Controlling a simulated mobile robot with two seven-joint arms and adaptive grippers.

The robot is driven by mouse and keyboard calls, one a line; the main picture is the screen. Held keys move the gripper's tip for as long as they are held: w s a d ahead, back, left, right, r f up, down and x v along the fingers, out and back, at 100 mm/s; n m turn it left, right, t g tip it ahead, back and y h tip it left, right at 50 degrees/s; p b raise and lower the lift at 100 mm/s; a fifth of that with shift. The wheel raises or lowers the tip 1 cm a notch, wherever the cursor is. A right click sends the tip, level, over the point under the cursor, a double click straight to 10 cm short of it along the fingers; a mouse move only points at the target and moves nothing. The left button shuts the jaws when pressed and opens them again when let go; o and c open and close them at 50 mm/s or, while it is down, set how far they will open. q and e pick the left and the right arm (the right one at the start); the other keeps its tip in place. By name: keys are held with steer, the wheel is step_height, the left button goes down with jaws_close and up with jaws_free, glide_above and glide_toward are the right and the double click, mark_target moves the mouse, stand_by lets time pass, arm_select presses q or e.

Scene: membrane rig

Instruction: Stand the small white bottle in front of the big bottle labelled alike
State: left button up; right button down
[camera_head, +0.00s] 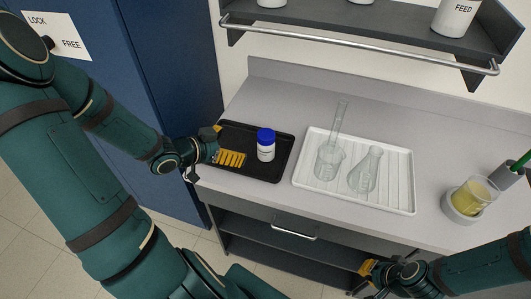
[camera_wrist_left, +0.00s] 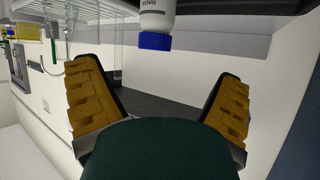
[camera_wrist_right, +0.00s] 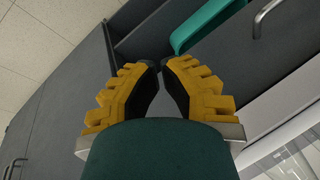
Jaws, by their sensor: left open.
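The small white bottle (camera_head: 266,149) with a blue cap stands upright on the black tray (camera_head: 285,163). In the left wrist view the bottle (camera_wrist_left: 157,18) appears upside down at the top, with a short dark label I cannot read surely. My left gripper (camera_head: 225,145) is open and empty, low over the tray's left part, left of the bottle and apart from it. A big white bottle labelled FEED (camera_head: 455,17) stands on the wall shelf at upper right. Two other white bottles there are cut off by the top edge, labels hidden. My right gripper (camera_wrist_right: 160,68) is shut and empty, below the counter front.
A white ribbed tray (camera_head: 405,196) holds a glass beaker, a flask and a tall glass tube. A beaker of yellow liquid (camera_head: 474,195) stands at right. A metal rail (camera_head: 355,42) runs along the shelf front. The counter (camera_head: 330,105) behind the trays is clear.

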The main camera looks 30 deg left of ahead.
mark_target(259, 140)
arm_select(q)
steer(key=shift+t, duration=0.3)
steer(key=b+x, duration=0.1)
steer(key=x, duration=0.2)
steer(key=d+b+x, duration=0.1)
steer(key=b+x, duration=0.1)
steer(key=x, duration=0.1)
steer(key=shift+d+f, duration=0.1)
steer(key=shift+f, duration=0.1)
steer(key=shift+b+x, duration=1.15)
steer(key=shift+x, duration=2)
arm_select(e)
steer(key=shift+g, duration=0.3)
steer(key=f, duration=0.2)
steer(key=s+f, duration=0.1)
steer(key=f, duration=0.2)
steer(key=shift+s+f, duration=0.2)
steer(key=shift+f, duration=0.05)
arm_select(q)
steer(key=shift+r, duration=0.1)
steer(key=c, duration=1.4)
